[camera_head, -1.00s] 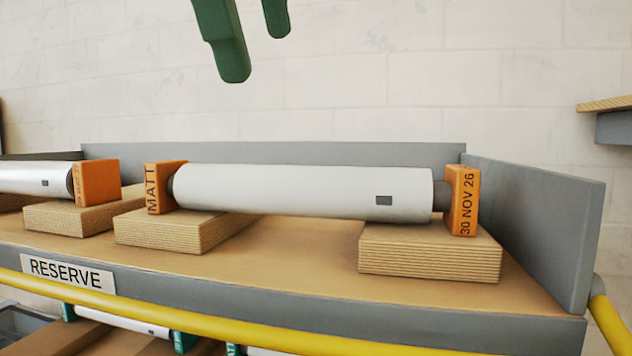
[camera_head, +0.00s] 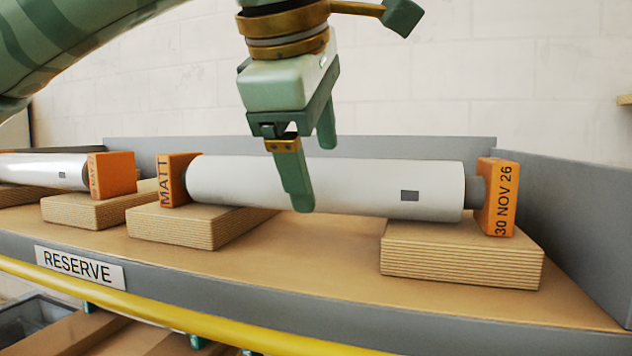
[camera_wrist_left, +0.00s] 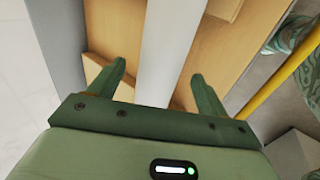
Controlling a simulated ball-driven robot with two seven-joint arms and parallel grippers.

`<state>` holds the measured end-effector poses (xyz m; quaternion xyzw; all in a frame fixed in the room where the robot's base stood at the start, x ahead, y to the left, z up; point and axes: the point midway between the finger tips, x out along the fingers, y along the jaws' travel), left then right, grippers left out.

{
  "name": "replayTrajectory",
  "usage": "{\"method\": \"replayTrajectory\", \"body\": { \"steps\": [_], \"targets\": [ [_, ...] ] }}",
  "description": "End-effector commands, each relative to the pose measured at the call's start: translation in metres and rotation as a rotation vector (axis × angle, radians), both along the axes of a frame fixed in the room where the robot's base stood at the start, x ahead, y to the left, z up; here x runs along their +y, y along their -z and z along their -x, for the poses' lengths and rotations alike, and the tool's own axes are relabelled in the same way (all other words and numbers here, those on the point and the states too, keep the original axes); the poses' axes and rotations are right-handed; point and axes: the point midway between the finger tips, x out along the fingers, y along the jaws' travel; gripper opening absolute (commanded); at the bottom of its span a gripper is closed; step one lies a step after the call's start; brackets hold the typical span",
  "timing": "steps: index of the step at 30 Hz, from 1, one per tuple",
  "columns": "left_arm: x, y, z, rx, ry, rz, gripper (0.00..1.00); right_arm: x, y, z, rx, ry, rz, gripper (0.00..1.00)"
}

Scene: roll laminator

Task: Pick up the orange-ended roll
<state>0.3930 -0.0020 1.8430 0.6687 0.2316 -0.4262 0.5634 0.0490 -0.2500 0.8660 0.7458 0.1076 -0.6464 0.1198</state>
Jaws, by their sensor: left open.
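A white roll (camera_head: 345,187) with orange square ends rests on two wooden blocks on the shelf. Its left end (camera_head: 176,180) reads MATT and its right end (camera_head: 497,197) reads 30 NOV 26. My left gripper (camera_head: 312,175) is open over the left-middle part of the roll, fingers pointing down, the near finger in front of the roll. In the left wrist view the roll (camera_wrist_left: 168,50) passes between the two open fingers (camera_wrist_left: 160,85); contact cannot be told. A second orange-ended roll (camera_head: 45,170) lies at the far left. My right gripper is not in view.
Wooden blocks (camera_head: 460,258) support the roll on the tan shelf (camera_head: 300,250). A grey back lip and a grey side wall (camera_head: 570,210) bound it. A RESERVE label (camera_head: 80,267) is on the front edge, with a yellow rail (camera_head: 180,314) below.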

Motion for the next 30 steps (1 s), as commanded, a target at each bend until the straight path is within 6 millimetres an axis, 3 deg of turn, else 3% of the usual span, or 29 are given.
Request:
{"method": "replayTrajectory", "body": {
  "steps": [6, 13, 21, 30],
  "targets": [
    [-0.004, 0.023, -0.014, 0.001, 0.001, 0.0, 0.77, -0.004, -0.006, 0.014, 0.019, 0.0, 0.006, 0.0],
    [-0.004, 0.024, -0.015, -0.001, 0.0, 0.0, 0.77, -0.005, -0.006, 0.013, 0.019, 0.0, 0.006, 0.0],
    [-0.004, 0.024, -0.015, -0.001, 0.0, 0.0, 0.04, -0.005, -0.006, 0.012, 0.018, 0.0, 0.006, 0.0],
    [-0.004, 0.021, -0.015, -0.003, 0.0, 0.003, 0.04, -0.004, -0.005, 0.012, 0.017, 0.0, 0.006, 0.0]
  ]
}}
